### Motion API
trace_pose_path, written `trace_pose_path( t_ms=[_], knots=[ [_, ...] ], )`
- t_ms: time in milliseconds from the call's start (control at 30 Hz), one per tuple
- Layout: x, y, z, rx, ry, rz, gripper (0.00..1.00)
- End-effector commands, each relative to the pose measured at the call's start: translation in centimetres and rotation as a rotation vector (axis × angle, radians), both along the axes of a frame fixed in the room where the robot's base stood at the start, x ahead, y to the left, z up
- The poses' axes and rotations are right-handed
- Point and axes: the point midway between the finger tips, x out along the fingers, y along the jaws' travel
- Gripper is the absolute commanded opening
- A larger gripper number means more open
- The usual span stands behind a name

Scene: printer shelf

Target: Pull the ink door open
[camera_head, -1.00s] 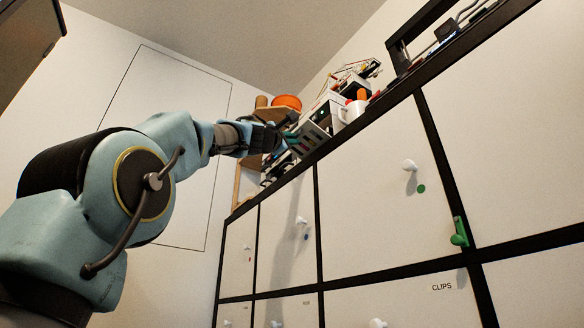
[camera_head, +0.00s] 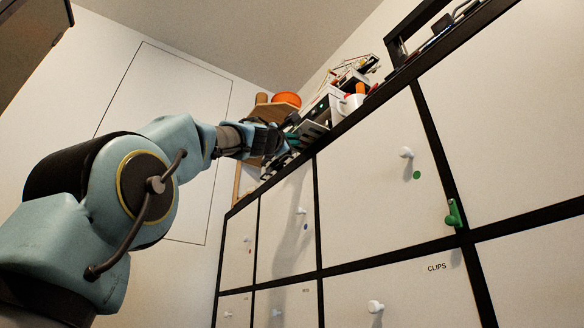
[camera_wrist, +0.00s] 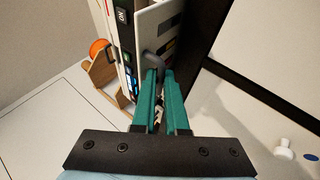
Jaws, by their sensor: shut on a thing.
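The printer (camera_head: 330,105) stands on top of the cabinet row, and its front with lit buttons shows in the wrist view (camera_wrist: 128,70). The ink door is a pale panel with dark windows (camera_head: 312,131); in the wrist view it fills the upper middle (camera_wrist: 152,22), with a grey curved handle (camera_wrist: 152,61) on it. My gripper (camera_head: 288,140) is at the door's left side in the head view. In the wrist view its teal fingers (camera_wrist: 160,76) are closed together at the handle. The fingertips partly hide the grip, and the door's hinge is not clear.
The space in front of the cabinets looks free.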

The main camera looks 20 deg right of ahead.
Motion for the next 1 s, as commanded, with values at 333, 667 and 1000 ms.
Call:
trace_pose_path(
  t_ms=[333, 667, 1000],
  knots=[
    [0.1, -0.8, -0.6, 0.011, 0.008, -0.014, 0.23],
    [-0.6, 0.4, -1.5, 0.008, 0.005, -0.007, 0.23],
    [-3.8, 4.7, -4.8, 0.006, 0.003, -0.004, 0.23]
  ],
)
